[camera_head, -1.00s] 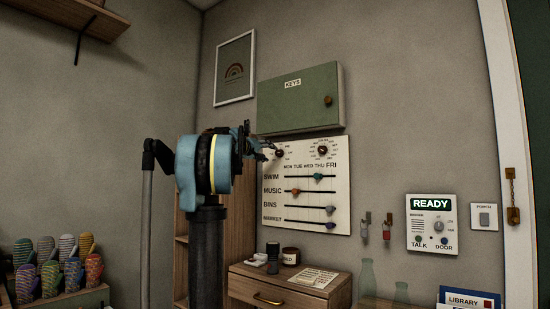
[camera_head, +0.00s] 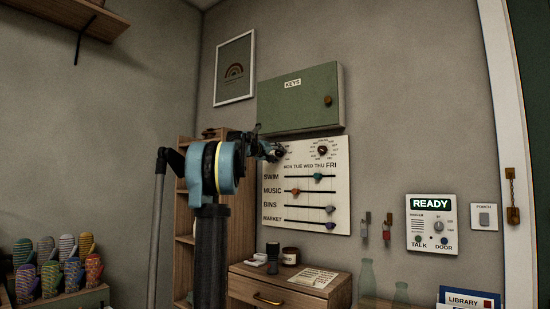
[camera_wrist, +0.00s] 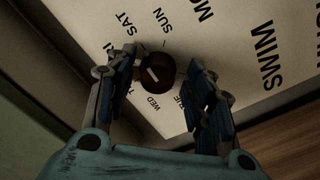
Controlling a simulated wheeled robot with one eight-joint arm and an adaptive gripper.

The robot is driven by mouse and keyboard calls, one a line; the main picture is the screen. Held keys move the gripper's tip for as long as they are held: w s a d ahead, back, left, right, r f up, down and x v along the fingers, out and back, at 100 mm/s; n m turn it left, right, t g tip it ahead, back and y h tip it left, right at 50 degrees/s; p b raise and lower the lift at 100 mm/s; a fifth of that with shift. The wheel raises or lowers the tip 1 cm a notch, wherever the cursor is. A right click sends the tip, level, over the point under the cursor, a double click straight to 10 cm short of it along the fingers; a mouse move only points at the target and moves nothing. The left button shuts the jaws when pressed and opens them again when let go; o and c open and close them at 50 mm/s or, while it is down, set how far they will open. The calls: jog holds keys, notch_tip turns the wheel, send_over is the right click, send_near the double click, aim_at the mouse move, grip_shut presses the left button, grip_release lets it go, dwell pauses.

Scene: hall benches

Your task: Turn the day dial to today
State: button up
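The white planner board (camera_head: 334,191) hangs on the wall below the green key cabinet. The day dial is a dark round knob with a light pointer mark (camera_wrist: 155,72), ringed by day labels such as SAT, SUN and WED in the wrist view. The pointer's exact day is hard to tell. My gripper (camera_wrist: 160,86) is open, with one finger on each side of the knob; I cannot tell whether either touches it. In the head view my gripper (camera_head: 274,152) is at the board's upper left, hiding most of the day dial.
A second dial (camera_head: 322,151) is at the board's upper right. Sliders with coloured knobs (camera_head: 331,209) run below. The key cabinet (camera_head: 300,98) is just above my gripper. A wooden drawer unit (camera_head: 285,289) stands below, and an intercom (camera_head: 432,223) is to the right.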

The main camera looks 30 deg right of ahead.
jog(key=c, duration=0.7)
jog(key=shift+d, duration=0.15)
jog(key=shift+a, duration=0.2)
jog(key=shift+n, duration=0.3)
jog(key=n, duration=0.3)
jog(key=shift+n, duration=2.5)
